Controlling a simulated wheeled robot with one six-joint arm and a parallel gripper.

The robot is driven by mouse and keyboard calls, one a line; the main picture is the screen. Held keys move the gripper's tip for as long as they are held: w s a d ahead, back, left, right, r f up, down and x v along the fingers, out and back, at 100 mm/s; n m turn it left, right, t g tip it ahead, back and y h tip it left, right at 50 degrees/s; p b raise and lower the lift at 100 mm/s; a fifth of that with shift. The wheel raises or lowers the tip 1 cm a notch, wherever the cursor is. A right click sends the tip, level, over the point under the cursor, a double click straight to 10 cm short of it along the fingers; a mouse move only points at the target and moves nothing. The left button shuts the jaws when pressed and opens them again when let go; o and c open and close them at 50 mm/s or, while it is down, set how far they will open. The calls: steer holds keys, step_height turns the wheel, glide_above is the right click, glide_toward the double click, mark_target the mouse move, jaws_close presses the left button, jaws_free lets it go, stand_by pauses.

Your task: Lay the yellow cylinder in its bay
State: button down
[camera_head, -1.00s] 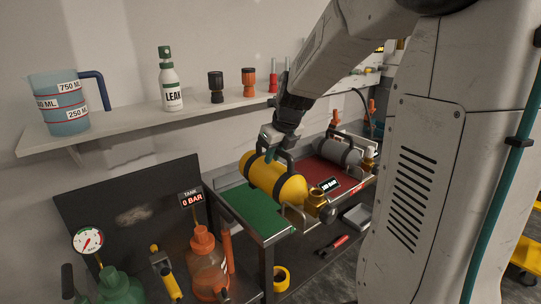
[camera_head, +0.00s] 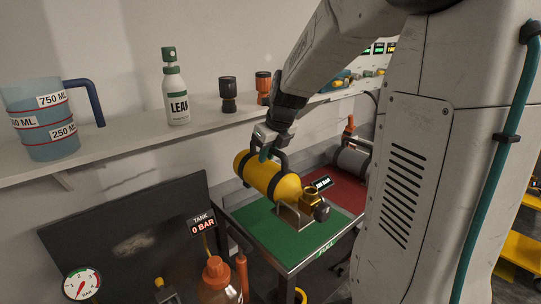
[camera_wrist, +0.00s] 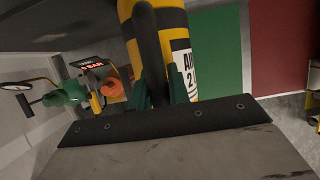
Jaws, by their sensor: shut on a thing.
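The yellow cylinder (camera_head: 272,177) has dark bands, a black carry handle and a brass valve (camera_head: 311,199) at its near right end. My gripper (camera_head: 267,151) is above it, shut on the handle. The cylinder hangs roughly level over the back left part of the green bay (camera_head: 305,238); the exact gap beneath it is unclear. In the wrist view my gripper (camera_wrist: 157,92) holds the dark handle, with the yellow body (camera_wrist: 172,18) and its white label behind. The green bay (camera_wrist: 218,50) shows to the right of the body there.
A grey cylinder (camera_head: 350,159) lies in the red bay (camera_head: 336,190), partly hidden by my body. A dark panel, a "0 BAR" tank sign (camera_head: 202,224) and an orange bottle (camera_head: 216,277) stand at left. The shelf (camera_head: 120,157) behind holds a jug and spray bottle.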

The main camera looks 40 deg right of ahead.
mark_target(277, 168)
steer(key=shift+w+r, duration=0.15)
steer(key=shift+w, duration=0.05)
steer(key=shift+s, duration=0.1)
steer(key=shift+f, duration=6.55)
steer(key=c, duration=1.3)
jaws_free()
steer(key=shift+o, duration=0.2)
steer(key=shift+s+f, duration=0.15)
steer(key=shift+s, duration=0.05)
steer(key=shift+v, duration=4)
steer(key=shift+w, duration=0.15)
